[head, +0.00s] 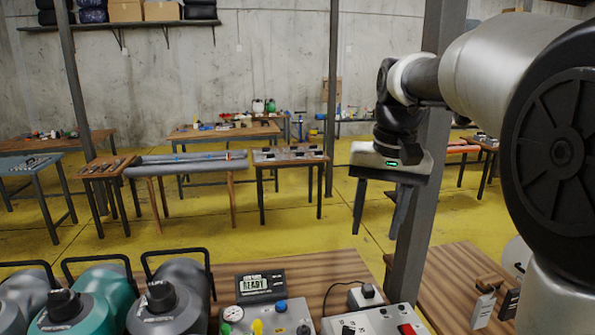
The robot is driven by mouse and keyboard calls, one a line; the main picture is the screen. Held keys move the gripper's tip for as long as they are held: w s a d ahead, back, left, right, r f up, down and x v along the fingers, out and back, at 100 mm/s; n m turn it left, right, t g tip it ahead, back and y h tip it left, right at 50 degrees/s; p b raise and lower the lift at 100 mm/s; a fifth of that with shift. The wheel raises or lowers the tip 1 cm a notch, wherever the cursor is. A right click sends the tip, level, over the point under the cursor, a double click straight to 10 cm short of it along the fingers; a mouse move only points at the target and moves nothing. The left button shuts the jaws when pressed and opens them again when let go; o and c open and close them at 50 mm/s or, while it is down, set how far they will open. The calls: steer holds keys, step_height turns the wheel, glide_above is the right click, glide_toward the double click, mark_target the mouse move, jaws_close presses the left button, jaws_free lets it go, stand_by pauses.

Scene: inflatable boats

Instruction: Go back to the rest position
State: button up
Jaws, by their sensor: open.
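My gripper (376,208) is in the head view, right of the middle. It hangs from my arm with its two dark fingers pointing down. The fingers stand well apart, with nothing between them. It is in the air, above and behind the near wooden workbench (318,268) as seen here. It touches nothing that I can see. A green light shows on its white body.
On the near bench are a grey panel with a READY display (262,284), a switch box (375,318) and tags (483,308). Several handled canisters (100,300) stand at left. A grey post (425,215) rises close by the gripper. Yellow floor (200,220) lies beyond.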

steer(key=s+f+n+t, duration=0.1)
steer(key=s+f+t, duration=0.1)
steer(key=s, duration=0.8)
steer(key=s+f+n+t, duration=0.1)
steer(key=s+f, duration=0.3)
steer(key=s, duration=0.6)
steer(key=shift+a+t+h, duration=0.3)
steer(key=shift+t, duration=0.4)
steer(key=shift+d+f, duration=0.1)
